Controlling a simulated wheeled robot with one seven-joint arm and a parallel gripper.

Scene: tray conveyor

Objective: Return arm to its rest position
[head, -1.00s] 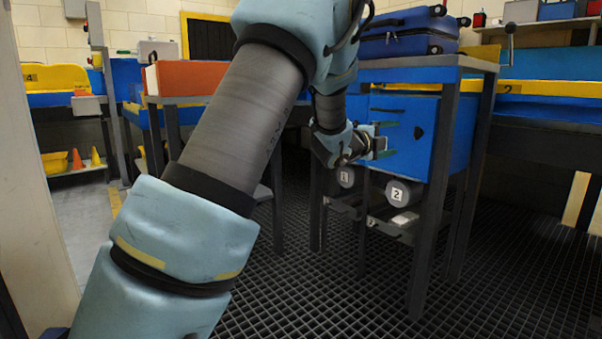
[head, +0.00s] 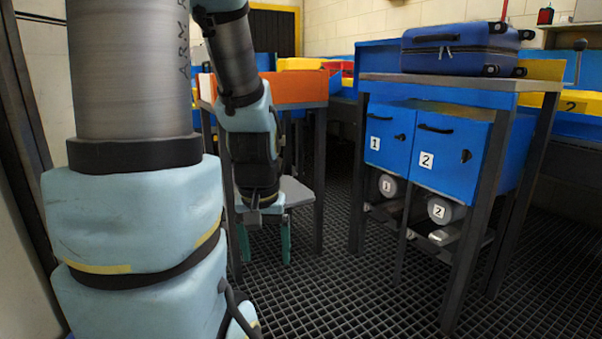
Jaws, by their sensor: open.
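My gripper (head: 265,245) hangs pointing down at the left of centre in the head view. Its two green fingers are apart, with nothing between them. It is in front of the table with the orange top box (head: 303,87) and left of the blue cabinet (head: 440,150). My arm runs down the left side of the view and hides much of what lies behind it.
The cabinet's two doors, marked 1 and 2, look shut. Round rollers (head: 441,210) marked 1 and 2 sit below them. A blue suitcase (head: 460,47) lies on the table above (head: 400,80). Dark grid floor (head: 340,290) is open between the tables.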

